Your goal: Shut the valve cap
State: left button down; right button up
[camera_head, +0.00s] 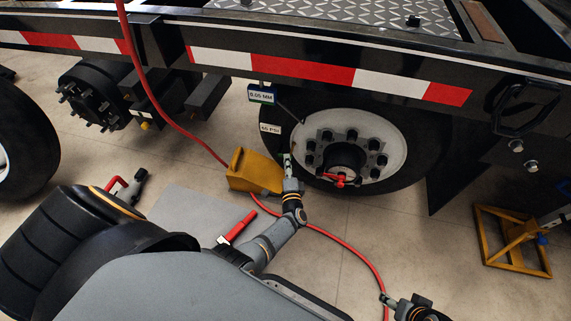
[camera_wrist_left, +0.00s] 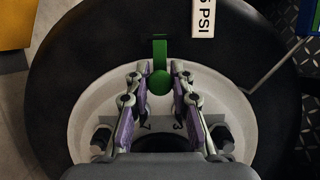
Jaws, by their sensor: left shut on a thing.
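The valve cap looks like a green round piece with a strap (camera_wrist_left: 160,82), set on the wheel's pale rim (camera_wrist_left: 75,115) in the left wrist view. My left gripper (camera_wrist_left: 161,75) has one fingertip on each side of it and is shut on it. In the head view, my left gripper (camera_head: 288,160) is at the left edge of the wheel (camera_head: 390,140), and the cap is too small to make out there. My right gripper (camera_head: 387,299) is low at the right, apart from the wheel, and too small to tell whether open or shut.
A yellow wheel chock (camera_head: 254,172) stands left of the tire. A red hose (camera_head: 345,243) runs across the floor. Pressure (camera_head: 270,128) and depth (camera_head: 261,96) labels hang by the tire. A yellow stand (camera_head: 512,240) is at the right. The trailer frame (camera_head: 330,75) overhangs the wheel.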

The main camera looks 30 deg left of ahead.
pick_arm(q)
jog(key=shift+w+g+y, duration=0.1)
jog(key=shift+g+y, duration=0.2)
jog(key=shift+y, duration=0.1)
jog(key=c, duration=1.1)
grip_release()
jog(key=shift+c, duration=0.2)
